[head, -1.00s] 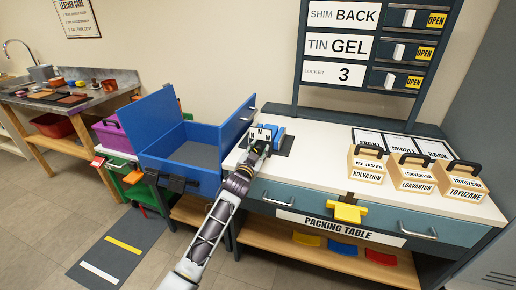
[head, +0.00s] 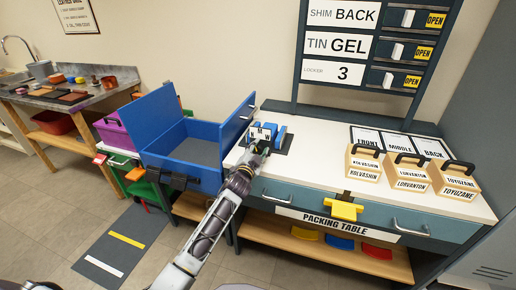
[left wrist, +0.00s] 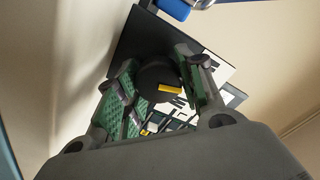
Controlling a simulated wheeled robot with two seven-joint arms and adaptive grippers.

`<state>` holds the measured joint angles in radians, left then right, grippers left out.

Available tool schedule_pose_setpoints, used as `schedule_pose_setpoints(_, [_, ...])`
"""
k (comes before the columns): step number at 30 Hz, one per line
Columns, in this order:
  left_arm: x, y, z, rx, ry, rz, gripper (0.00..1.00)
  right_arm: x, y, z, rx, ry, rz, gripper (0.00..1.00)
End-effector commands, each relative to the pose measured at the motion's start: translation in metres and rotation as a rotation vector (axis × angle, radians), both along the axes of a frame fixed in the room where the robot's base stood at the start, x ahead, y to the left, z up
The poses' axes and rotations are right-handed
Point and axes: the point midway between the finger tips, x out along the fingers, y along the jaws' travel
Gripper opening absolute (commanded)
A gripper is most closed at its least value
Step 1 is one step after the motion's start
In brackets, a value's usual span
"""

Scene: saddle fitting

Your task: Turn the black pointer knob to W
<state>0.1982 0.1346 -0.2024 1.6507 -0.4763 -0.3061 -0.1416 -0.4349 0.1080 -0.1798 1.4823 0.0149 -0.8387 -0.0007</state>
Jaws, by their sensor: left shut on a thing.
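The black pointer knob (left wrist: 158,80) shows in the left wrist view, with a yellow pointer mark on its face. It sits on a dark plate beside white labels with black lettering. My left gripper (left wrist: 157,72) has its green-padded fingers on both sides of the knob and is shut on it. In the head view my left gripper (head: 258,149) is at the small labelled dial unit (head: 266,132) on the packing table, where an M and a W can be read. The knob is hidden there by the gripper. Which letter the pointer faces I cannot tell. My right gripper is not in view.
A blue open box (head: 195,148) stands just left of the dial unit. Three lettered wooden boxes (head: 410,181) with black handles stand at the right of the packing table (head: 310,176). The tabletop between is clear. A sign board (head: 340,45) with switches rises behind.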

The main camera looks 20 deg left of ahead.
Motion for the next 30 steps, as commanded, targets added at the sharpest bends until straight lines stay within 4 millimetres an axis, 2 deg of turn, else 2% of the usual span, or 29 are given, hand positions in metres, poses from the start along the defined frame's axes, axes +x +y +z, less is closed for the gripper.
schedule_pose_setpoints(14, [0.000, -0.001, 0.001, 0.319, -0.012, -0.001, 0.14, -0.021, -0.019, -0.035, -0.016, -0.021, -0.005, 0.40])
schedule_pose_setpoints(30, [0.000, -0.002, -0.002, 0.826, -0.029, -0.003, 0.14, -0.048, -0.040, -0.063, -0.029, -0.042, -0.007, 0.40])
